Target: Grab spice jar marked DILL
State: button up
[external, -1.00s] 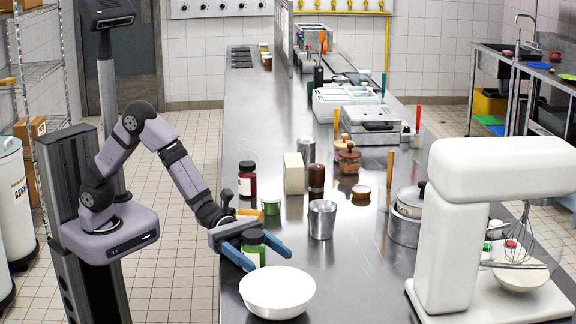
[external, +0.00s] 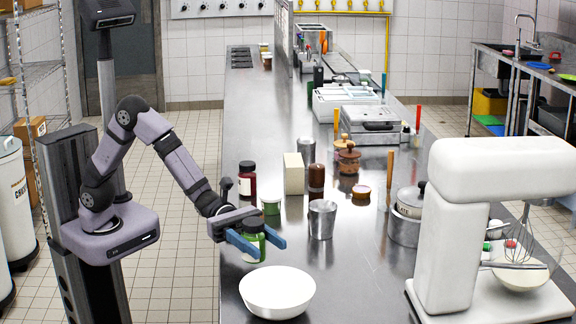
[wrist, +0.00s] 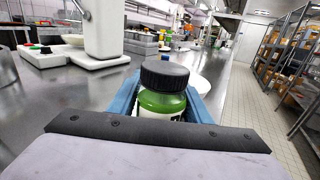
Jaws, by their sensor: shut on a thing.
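A green spice jar (external: 252,248) with a dark lid is between the blue fingers of my gripper (external: 256,241). My gripper is shut on it and holds it upright, seemingly a little above the counter. In the wrist view the jar (wrist: 162,103) shows a black cap and green contents, with the blue fingers of my gripper (wrist: 160,98) on both sides. Part of a white label shows low on the jar, but its writing cannot be read.
A white bowl (external: 277,297) stands just in front of the jar. A dark red jar (external: 247,180), a small green-sided tub (external: 271,205) and a metal cup (external: 322,219) stand behind. A white mixer (external: 455,230) is at the right.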

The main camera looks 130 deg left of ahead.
notch_tip(320, 180, up, 7)
dwell(0.3)
jog(key=shift+a, duration=0.1)
